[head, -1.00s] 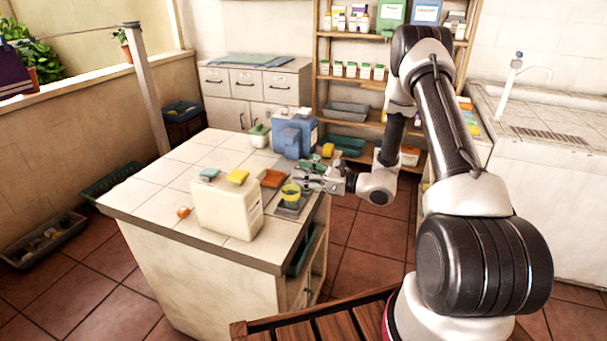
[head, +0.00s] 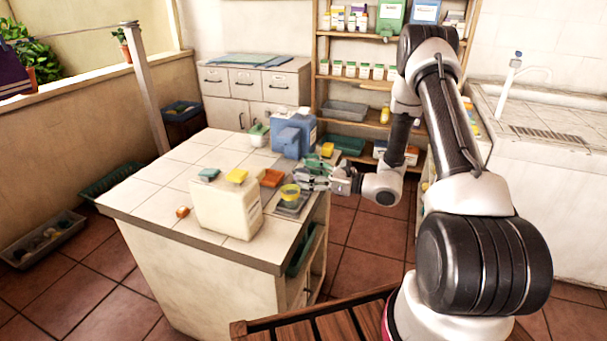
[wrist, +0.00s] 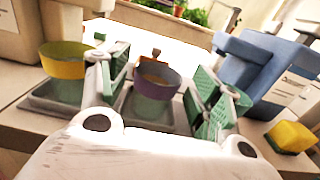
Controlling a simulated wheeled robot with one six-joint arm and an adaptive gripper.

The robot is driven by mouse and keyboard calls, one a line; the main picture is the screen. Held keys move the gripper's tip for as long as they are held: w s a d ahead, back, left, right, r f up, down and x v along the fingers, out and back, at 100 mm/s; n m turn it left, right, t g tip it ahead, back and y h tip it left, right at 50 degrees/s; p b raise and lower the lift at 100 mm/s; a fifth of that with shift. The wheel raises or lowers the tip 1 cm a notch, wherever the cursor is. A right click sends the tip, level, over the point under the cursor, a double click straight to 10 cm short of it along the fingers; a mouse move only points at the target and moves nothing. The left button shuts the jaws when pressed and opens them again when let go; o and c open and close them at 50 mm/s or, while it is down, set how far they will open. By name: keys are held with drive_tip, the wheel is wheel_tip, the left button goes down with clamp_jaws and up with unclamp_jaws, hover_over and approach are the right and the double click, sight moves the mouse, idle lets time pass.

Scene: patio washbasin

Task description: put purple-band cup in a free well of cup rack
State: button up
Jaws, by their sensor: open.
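The purple-band cup (wrist: 158,82) stands upright between my gripper's fingers in the wrist view, its lower part greenish and see-through. It appears to sit in a well of the grey cup rack (wrist: 148,121); its foot is partly hidden. My gripper (wrist: 160,95) is open, with a green-padded finger on each side of the cup. A yellow-band cup (wrist: 63,62) stands in the well to the left. In the head view, the yellow-band cup (head: 290,191) shows on the rack (head: 290,211) near the counter edge, beside my gripper (head: 310,175), which hides the purple-band cup.
A blue machine (head: 293,136) stands behind, also at right in the wrist view (wrist: 262,65). A yellow block (wrist: 290,136) lies right of my gripper. The counter's left side is mostly clear.

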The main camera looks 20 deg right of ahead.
drive_tip(key=v, duration=1)
drive_tip(key=s+a+r+n+g+h, duration=0.2)
drive_tip(key=s+a+r+n+g, duration=0.1)
drive_tip(key=s+r+n+g, duration=0.45)
drive_tip(key=s+a+r+n+g+h, duration=0.2)
drive_tip(key=s+a+r+n+g, duration=0.15)
drive_tip(key=s+r+n, duration=0.55)
drive_tip(key=s+d+r+n+t+h, duration=0.4)
drive_tip(key=s+d+r+n+h, duration=0.4)
drive_tip(key=s+d+r+h, duration=0.1)
drive_tip(key=s+d+h, duration=0.1)
drive_tip(key=d, duration=0.1)
drive_tip(key=shift+s+d+r+n+t+h, duration=0.15)
drive_tip(key=shift+s+d+n+t+h, duration=0.15)
drive_tip(key=shift+d+n+t, duration=0.1)
